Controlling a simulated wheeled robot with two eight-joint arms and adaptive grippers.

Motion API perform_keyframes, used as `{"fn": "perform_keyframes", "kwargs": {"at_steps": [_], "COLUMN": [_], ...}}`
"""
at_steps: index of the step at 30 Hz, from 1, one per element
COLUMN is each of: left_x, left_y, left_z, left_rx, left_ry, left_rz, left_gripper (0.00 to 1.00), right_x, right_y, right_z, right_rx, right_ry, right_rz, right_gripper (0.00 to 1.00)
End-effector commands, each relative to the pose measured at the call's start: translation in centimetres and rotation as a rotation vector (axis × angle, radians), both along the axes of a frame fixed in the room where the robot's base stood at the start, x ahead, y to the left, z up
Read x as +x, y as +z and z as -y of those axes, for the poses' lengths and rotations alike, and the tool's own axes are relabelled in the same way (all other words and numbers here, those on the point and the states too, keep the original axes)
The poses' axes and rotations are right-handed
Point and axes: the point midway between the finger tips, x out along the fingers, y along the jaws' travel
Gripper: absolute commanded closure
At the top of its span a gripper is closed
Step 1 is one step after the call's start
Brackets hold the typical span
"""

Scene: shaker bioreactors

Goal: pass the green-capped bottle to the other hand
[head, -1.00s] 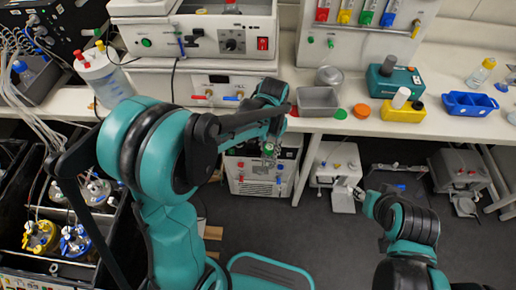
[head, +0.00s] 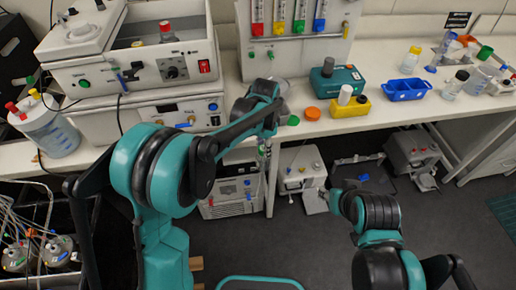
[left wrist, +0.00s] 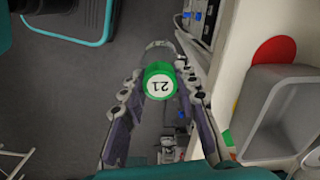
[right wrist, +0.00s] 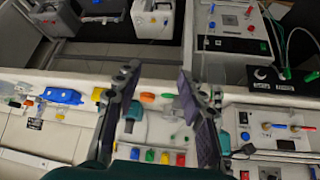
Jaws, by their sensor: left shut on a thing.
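The bottle's green cap (left wrist: 160,80), marked 21, faces the camera in the left wrist view. My left gripper (left wrist: 158,70) is shut on the bottle, with one finger on each side; the bottle's body is mostly hidden below the cap. In the head view my left gripper (head: 263,148) hangs in front of the bench edge, and the bottle is too small there to see clearly.
The white bench (head: 350,122) runs along the back with a blue tray (head: 405,90), a yellow block (head: 349,108), an orange lid (head: 313,113) and a shaker unit (head: 170,62). Grey devices (head: 412,150) stand on the floor below. Floor between my arms is clear.

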Motion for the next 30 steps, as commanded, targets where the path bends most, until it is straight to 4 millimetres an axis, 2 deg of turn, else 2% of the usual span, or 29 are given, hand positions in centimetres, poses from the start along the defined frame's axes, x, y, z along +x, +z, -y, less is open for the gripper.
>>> {"fn": "perform_keyframes", "kwargs": {"at_steps": [5,15,20,21,24,30], "left_x": [-0.6,-4.8,-6.1,-6.3,-6.6,-6.6], "left_y": [1.2,8.0,10.2,10.6,11.1,11.2], "left_z": [-0.7,-4.5,-5.6,-5.8,-6.1,-6.2], "left_rx": [0.0,0.0,0.0,0.0,0.001,0.001], "left_ry": [0.059,0.476,0.612,0.633,0.667,0.677], "left_rz": [0.0,0.0,0.0,0.0,0.0,0.0], "left_gripper": [1.0,1.0,1.0,1.0,1.0,1.0], "right_x": [0.0,0.0,0.0,0.0,0.1,1.2], "right_y": [0.0,0.0,0.0,0.0,0.0,-0.8], "right_z": [0.0,0.0,0.0,0.0,-0.1,-0.9], "right_rx": [0.0,0.0,0.0,0.0,-0.01,-0.16], "right_ry": [0.0,0.0,0.0,0.0,0.01,0.157], "right_rz": [0.0,0.0,0.0,0.0,-0.004,-0.057], "right_gripper": [0.6,0.6,0.6,0.57,0.31,0.3]}}
